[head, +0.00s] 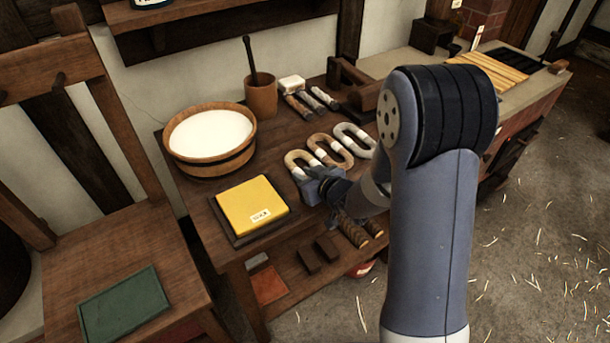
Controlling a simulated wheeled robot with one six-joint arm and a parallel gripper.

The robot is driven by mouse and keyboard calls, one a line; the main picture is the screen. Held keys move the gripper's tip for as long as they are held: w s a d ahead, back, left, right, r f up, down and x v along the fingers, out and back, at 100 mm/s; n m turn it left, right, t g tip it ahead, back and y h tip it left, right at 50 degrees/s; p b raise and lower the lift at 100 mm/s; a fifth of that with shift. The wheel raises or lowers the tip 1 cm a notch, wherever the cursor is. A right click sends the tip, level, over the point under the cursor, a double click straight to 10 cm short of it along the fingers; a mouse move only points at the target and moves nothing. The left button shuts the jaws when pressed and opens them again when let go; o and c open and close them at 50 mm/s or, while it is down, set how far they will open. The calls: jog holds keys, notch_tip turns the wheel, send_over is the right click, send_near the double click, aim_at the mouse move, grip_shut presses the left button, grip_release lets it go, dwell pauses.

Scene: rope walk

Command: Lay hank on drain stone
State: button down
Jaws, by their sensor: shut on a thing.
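Three looped hanks lie in a row on the wooden bench: a cream one (296,160) nearest my gripper, a brown one (326,149) in the middle and a pale grey one (357,138) farthest right. My gripper (312,186) is low over the bench, shut on the near end of the cream hank; its jaws partly hide that end. I cannot tell whether the hank is clear of the wood. No slab is clearly marked as the drain stone: a yellow block (252,203) with a small label lies on a dark slab (262,236), and a green slab (124,304) lies at lower left.
A wooden tub (222,170) of white liquid stands left of the hanks, behind the yellow block. A chair (60,262) is at left. Open floor (530,270) with straw is at right.

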jog(key=c, duration=1.3)
grip_release()
jog(key=shift+o, duration=0.2)
jog(key=shift+r, duration=0.1)
